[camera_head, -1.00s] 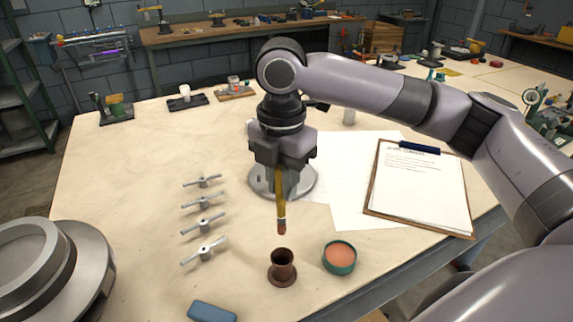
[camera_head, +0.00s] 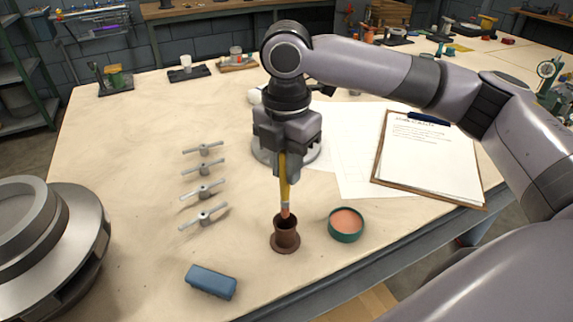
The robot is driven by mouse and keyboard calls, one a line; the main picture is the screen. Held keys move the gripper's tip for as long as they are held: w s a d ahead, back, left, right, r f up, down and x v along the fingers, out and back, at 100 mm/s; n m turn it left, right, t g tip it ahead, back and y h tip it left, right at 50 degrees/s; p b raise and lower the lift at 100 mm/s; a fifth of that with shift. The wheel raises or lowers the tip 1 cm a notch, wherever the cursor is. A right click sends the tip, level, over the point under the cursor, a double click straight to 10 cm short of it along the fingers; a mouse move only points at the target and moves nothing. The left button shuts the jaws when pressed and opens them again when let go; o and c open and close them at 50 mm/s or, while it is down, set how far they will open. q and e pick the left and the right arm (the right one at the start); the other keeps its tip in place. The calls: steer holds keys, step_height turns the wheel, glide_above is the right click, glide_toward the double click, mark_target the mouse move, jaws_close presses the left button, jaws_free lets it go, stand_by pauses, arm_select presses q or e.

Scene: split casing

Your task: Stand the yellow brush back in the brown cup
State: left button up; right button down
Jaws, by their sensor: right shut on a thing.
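The yellow brush (camera_head: 285,188) hangs nearly upright below my right gripper (camera_head: 285,163), which is shut on its upper part. The brush's reddish tip is at the mouth of the brown cup (camera_head: 286,238). It overlaps the cup's opening in the picture; I cannot tell how far inside it is. The cup stands upright on its wide foot near the front of the table. My left gripper is not in view.
A green tin with orange contents (camera_head: 346,224) stands just right of the cup. A blue block (camera_head: 211,281) lies front left. Several metal wing handles (camera_head: 203,191) lie in a column at left. A grey round casing (camera_head: 45,245) is far left; a clipboard (camera_head: 430,158) lies right.

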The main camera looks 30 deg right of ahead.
mark_target(286, 189)
steer(key=shift+f+b, duration=0.4)
steer(key=shift+f, duration=2.35)
steer(key=c, duration=0.9)
jaws_free()
steer(key=shift+c, duration=0.2)
steer(key=shift+r, duration=3.55)
